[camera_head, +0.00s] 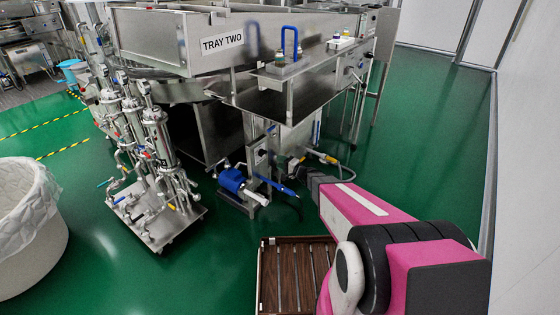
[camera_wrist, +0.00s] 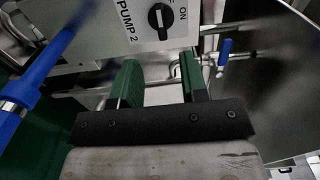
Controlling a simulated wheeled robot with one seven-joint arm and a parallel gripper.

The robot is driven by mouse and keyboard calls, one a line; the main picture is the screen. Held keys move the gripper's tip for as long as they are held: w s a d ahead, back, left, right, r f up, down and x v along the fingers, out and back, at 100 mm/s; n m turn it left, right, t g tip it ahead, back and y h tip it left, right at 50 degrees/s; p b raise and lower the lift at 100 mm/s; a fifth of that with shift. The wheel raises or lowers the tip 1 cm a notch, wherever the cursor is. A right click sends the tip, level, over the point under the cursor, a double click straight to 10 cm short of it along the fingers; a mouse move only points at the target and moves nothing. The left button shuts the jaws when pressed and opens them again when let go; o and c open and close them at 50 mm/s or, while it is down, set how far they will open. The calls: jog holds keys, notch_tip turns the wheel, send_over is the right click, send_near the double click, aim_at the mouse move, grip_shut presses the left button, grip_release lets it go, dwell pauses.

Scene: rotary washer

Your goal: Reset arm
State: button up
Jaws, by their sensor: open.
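My gripper (camera_wrist: 163,80) shows in the wrist view with its two green fingers apart and nothing between them. A white panel labelled PUMP 2 with a black rotary knob (camera_wrist: 160,16) is just beyond and above the fingertips. The knob's pointer stands roughly upright in that view. I see no contact between the fingers and the knob. In the head view my pink arm reaches from the lower right toward the front of the steel washer (camera_head: 262,46).
A blue handle (camera_wrist: 45,65) crosses the wrist view's left side, and a small blue valve lever (camera_wrist: 225,50) is at right. In the head view, a blue pump (camera_head: 232,181) sits below the washer, a filter cart (camera_head: 150,226) stands left, and green floor is open at right.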

jog(key=shift+r, duration=0.1)
jog(key=s+d+r+n+g+h, duration=0.1)
jog(key=s+r+n+g+h, duration=0.2)
jog(key=s, duration=0.4)
jog(key=s+r+n+g+h, duration=0.1)
jog(key=s+r+n+g, duration=0.15)
jog(key=s+g, duration=0.45)
jog(key=s+d+r+n+h, duration=0.1)
jog(key=s+d+r+h, duration=0.1)
jog(key=s+d+h, duration=0.3)
jog(key=s+d+r+n+g+h, duration=0.1)
jog(key=s+d+r+h, duration=0.2)
jog(key=s+d+h, duration=0.2)
jog(key=s+d, duration=0.3)
jog(key=d, duration=0.1)
jog(key=shift+d+r, duration=0.15)
jog(key=shift+d, duration=0.2)
